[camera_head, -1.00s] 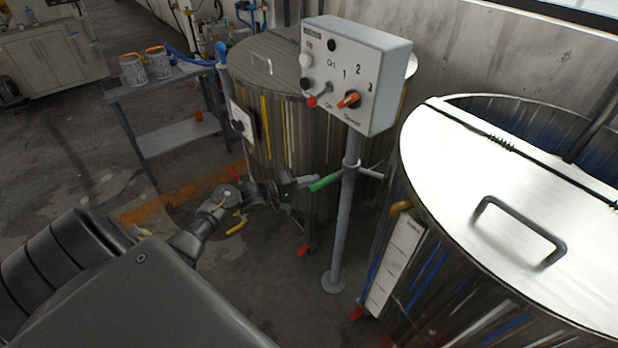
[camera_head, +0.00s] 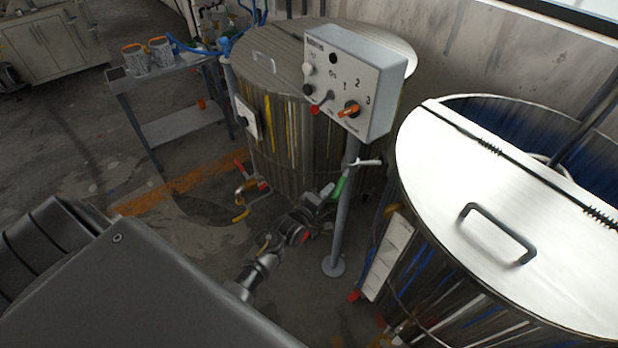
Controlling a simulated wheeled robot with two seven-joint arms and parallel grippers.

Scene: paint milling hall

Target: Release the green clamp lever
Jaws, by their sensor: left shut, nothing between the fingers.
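The green clamp lever (camera_head: 341,186) is on the grey upright post (camera_head: 342,225), below a control box (camera_head: 355,85). The lever hangs steeply downward beside the post. A pale cross handle (camera_head: 368,162) sticks out to the right at the clamp. My left gripper (camera_head: 328,193) is shut with nothing in it. Its tips are just left of the lever, at or very near it; I cannot tell whether they touch. My left arm comes in from the lower left and hides part of the floor. My right gripper is not in view.
A second vat with a hinged lid (camera_head: 470,180) stands close on the right. A grey cart (camera_head: 180,130) with two cans is at the back left.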

